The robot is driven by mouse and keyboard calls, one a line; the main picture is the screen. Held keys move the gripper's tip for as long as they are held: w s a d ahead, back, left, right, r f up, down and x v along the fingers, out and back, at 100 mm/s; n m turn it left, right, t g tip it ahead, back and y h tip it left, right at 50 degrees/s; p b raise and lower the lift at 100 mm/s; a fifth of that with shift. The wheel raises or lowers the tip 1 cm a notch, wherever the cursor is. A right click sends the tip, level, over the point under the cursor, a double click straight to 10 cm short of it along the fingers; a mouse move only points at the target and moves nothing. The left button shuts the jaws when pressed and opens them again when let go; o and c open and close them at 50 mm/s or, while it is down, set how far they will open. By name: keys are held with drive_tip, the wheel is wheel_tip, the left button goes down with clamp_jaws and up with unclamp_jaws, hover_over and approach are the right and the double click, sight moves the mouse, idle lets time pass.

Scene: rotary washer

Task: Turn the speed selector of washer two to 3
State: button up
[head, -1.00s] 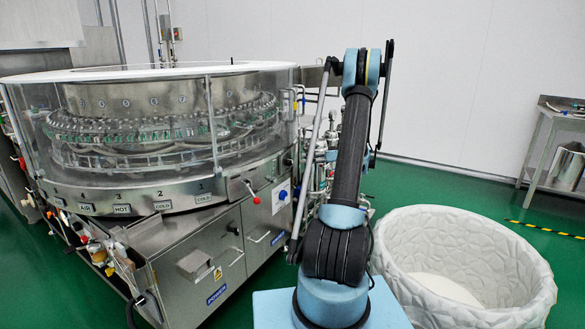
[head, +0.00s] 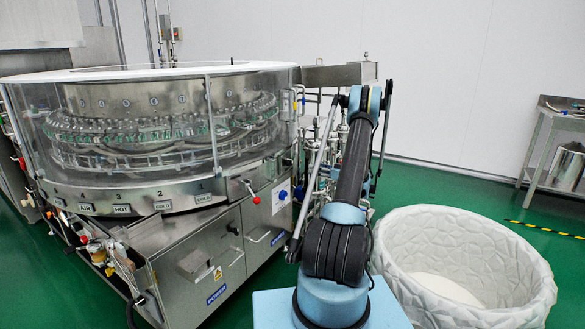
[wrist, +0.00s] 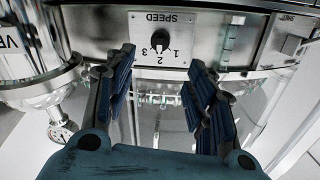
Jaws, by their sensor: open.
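The speed selector (wrist: 160,39) is a black knob on a pale plate marked SPEED, with 1, 2 and 3 around it. It shows upside down at the top of the wrist view. Which number it points to is too small to tell surely. My gripper (wrist: 162,60) is open, with its blue-padded fingers apart on either side of the picture below the plate. Nothing is between the fingers, and they appear apart from the knob. The large round steel washer (head: 190,195) stands at the left of the head view. My gripper is hidden there.
A pressure gauge (wrist: 60,134) and steel pipework lie at the left of the wrist view. In the head view, a white lined bin (head: 455,245) stands right of my arm, and a steel table (head: 550,140) is at far right. Green floor lies open behind the bin.

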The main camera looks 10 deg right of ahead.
sight(289, 163)
drive_tip(key=x, duration=1.3)
drive_tip(key=shift+w+a, duration=0.15)
drive_tip(key=c, duration=1.1)
